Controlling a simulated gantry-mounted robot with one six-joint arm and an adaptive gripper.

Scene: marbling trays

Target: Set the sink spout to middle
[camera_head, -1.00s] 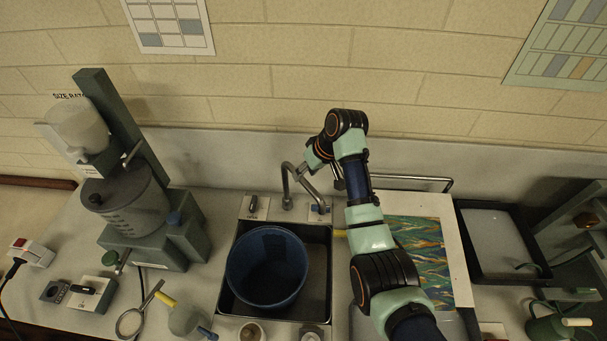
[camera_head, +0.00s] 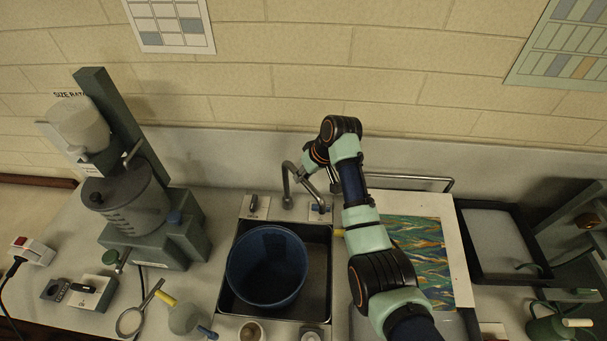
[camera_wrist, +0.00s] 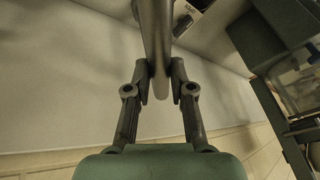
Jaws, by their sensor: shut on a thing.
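The grey metal sink spout (camera_head: 286,182) rises behind the sink and arches over toward the front right. The dark sink (camera_head: 318,262) lies below it and holds a blue bucket (camera_head: 240,272). My gripper (camera_head: 308,174) is at the spout's upper part, partly hidden by my own arm. In the wrist view, the spout (camera_wrist: 156,35) runs down between the two fingers of my gripper (camera_wrist: 160,84), which are shut on it.
A marbled sheet (camera_head: 418,262) lies right of the sink, with a black tray (camera_head: 480,276) beyond it. A grey machine with a drum (camera_head: 130,205) stands to the left. Two small taps flank the spout: the left one (camera_head: 254,206) is clear of my arm.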

